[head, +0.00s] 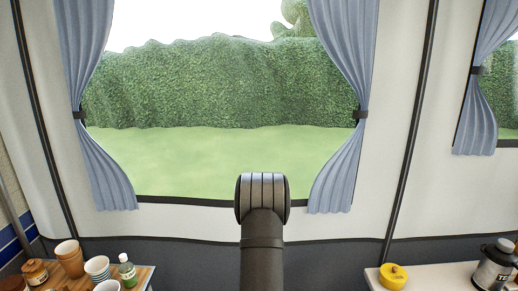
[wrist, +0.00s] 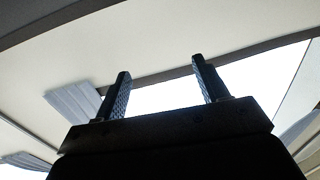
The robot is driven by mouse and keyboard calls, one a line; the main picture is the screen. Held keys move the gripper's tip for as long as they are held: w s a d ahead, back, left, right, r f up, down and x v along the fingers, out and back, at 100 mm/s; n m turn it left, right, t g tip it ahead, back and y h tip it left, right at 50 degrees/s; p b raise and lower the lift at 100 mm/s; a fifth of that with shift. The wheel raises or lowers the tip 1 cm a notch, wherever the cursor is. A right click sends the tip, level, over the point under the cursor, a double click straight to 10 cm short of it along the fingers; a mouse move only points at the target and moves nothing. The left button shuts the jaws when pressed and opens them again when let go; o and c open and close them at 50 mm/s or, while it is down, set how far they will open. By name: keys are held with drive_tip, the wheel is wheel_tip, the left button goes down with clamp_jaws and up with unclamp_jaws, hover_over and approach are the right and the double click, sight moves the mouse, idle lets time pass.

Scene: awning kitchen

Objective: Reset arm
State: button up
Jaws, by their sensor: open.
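My gripper (wrist: 160,80) shows in the wrist view with its two dark fingers standing well apart. It is open, and nothing is between the fingers. Behind it are the pale awning wall, a bright window opening and blue curtains, tilted in the picture. In the head view a dark link of my arm stands upright in the middle, in front of the window. The gripper itself does not show in the head view.
At lower left a wooden surface (head: 141,274) holds cups (head: 97,267), a small green bottle (head: 127,270) and jars (head: 35,271). Blue curtains (head: 343,100) frame the window.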

drive_tip(key=s+d+m+g+h, duration=0.2)
drive_tip(key=d+m+h, duration=0.5)
drive_tip(key=d, duration=1.5)
drive_tip(key=s+h, duration=0.1)
drive_tip(key=h, duration=0.2)
drive_tip(key=shift+s+d+r+g+h, duration=0.2)
drive_tip(key=shift+d+g+h, duration=0.1)
drive_tip(key=shift+h, duration=0.1)
